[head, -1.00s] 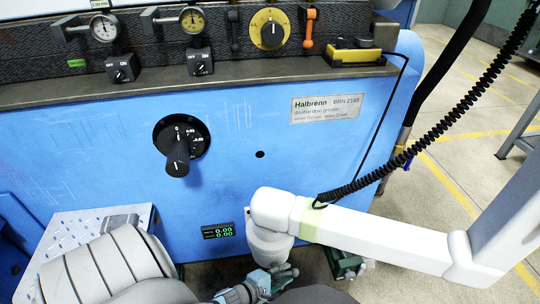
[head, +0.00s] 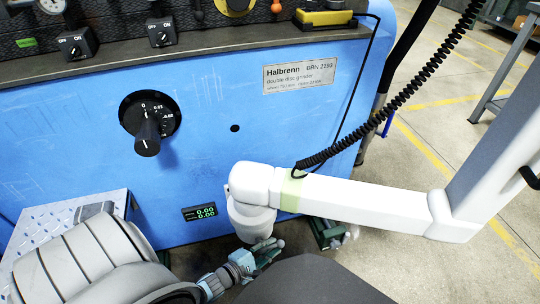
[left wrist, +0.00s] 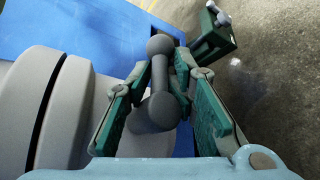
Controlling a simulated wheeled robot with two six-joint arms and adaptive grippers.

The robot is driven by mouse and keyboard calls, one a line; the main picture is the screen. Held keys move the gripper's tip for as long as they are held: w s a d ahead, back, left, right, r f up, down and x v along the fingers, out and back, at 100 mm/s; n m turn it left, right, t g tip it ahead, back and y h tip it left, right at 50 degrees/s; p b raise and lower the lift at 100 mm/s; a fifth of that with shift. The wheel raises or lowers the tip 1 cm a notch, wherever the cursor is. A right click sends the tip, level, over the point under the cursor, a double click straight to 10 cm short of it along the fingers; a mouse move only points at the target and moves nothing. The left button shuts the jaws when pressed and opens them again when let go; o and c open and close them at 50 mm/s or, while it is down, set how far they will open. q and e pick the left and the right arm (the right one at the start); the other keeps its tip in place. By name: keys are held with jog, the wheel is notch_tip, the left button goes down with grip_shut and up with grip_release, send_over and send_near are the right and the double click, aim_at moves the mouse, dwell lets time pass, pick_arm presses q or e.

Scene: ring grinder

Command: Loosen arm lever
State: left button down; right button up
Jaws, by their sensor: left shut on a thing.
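The arm lever (left wrist: 158,110) is a dark grey bar with a round knob at its far end and a thicker rounded near end, in the left wrist view. My left gripper (left wrist: 163,75) has its green-padded fingers on both sides of the lever and is shut on it. In the head view my left gripper (head: 264,250) is just below the rounded end joint of the white jointed arm (head: 370,204); the lever cannot be made out there. My right gripper is not in view.
The blue grinder (head: 215,85) stands behind, with a black dial (head: 150,118) and a small green-digit display (head: 199,212). A dark green block (head: 326,232) with a grey part stands low beside the white arm. A coiled black cable (head: 400,103) hangs at right.

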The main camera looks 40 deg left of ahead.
pick_arm(q)
jog(key=c, duration=1.7)
grip_release()
jog(key=shift+s+a, duration=0.15)
jog(key=shift+a, duration=0.1)
jog(key=shift+o, duration=0.3)
jog(key=shift+d, duration=0.1)
jog(key=v, duration=1.2)
